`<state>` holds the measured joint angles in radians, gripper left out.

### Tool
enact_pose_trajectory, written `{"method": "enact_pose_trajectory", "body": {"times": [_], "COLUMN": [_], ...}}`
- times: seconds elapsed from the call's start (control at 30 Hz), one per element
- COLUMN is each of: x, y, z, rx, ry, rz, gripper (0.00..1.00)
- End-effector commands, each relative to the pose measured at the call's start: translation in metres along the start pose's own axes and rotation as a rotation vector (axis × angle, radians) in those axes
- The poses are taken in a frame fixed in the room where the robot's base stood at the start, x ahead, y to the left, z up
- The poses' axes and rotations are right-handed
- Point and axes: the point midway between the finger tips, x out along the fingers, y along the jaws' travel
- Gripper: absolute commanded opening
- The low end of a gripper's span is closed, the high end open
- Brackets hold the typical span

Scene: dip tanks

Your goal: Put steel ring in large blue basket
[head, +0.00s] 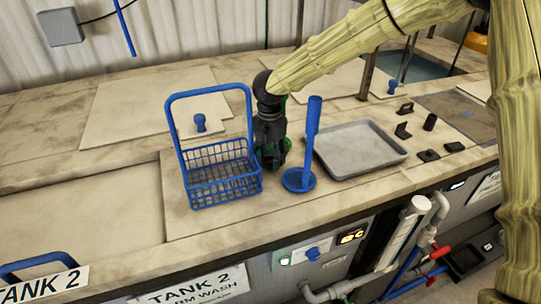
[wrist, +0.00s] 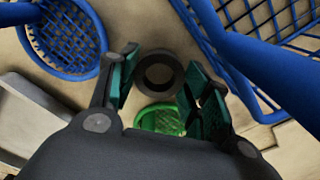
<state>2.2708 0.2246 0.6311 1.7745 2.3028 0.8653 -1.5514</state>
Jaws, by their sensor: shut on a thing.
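The large blue basket (head: 222,190) is a wire-mesh basket with a tall loop handle, upright on the counter; part of it fills the upper right of the wrist view (wrist: 243,62). My gripper (head: 272,155) is low, just right of the basket and outside it. In the wrist view my gripper (wrist: 160,72) has its green-padded fingers closed on both sides of the dark grey steel ring (wrist: 158,54). The ring is hidden in the head view.
A round blue dipper (head: 298,180) with an upright handle stands close right of my gripper. A grey tray (head: 355,147) lies beyond it, with small black parts (head: 428,155) further right. A small green mesh item (wrist: 160,119) lies below the ring in the wrist view.

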Motion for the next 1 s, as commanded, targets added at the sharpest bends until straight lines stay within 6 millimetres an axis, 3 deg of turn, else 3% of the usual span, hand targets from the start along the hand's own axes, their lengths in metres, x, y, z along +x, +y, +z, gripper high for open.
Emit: {"method": "enact_pose_trajectory", "body": {"times": [0.47, 0.5, 1.0], "x": [0.0089, 0.0088, 0.0001], "y": [-0.0003, -0.0004, -0.0006], "z": [0.0000, 0.0000, -0.0005], "rx": [-0.001, -0.001, 0.001], "ry": [0.000, 0.001, 0.000], "rz": [-0.001, -0.001, -0.002], "gripper": [0.24, 0.56, 0.57]}}
